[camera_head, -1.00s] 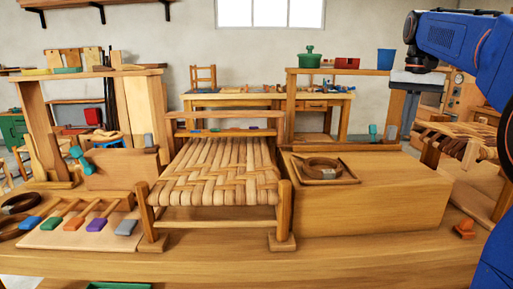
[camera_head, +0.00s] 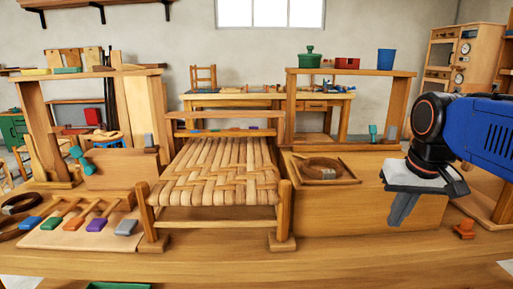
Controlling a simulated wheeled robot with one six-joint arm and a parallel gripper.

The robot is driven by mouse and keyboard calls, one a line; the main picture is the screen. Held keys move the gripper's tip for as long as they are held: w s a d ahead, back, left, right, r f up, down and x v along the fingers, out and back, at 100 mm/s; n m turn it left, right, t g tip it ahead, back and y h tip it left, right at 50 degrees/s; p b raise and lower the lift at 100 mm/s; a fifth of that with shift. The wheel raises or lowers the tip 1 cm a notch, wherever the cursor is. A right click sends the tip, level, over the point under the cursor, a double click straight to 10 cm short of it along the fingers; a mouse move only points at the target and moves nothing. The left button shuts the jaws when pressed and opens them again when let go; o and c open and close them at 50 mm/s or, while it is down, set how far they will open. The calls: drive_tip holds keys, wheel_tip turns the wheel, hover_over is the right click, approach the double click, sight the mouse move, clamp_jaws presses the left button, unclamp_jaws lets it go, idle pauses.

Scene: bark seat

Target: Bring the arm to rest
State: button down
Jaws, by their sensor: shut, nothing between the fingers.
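My gripper (camera_head: 402,211) is at the right in the head view, at the end of my blue and black arm. It points down in front of the right end of the large wooden block (camera_head: 340,213). Its grey fingers are together with nothing between them. It appears apart from the bench top. The woven bark seat (camera_head: 220,172) stands upright in the middle of the bench, well to the left of my gripper.
A tray with a coiled strip (camera_head: 322,168) lies on the block. Mallets (camera_head: 75,223) lie on a board at the left. A small orange object (camera_head: 464,229) sits to the right of my gripper. The front strip of the bench (camera_head: 340,262) is mostly clear.

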drive_tip(key=s+a+f+n+t, duration=0.1)
drive_tip(key=s+a+f, duration=0.1)
drive_tip(key=s+f, duration=0.8)
wheel_tip(320, 180, down, 4)
drive_tip(key=shift+s+a+r+n+t, duration=0.1)
drive_tip(key=shift+s+a+n+t, duration=0.1)
drive_tip(key=shift+a+n+t, duration=0.15)
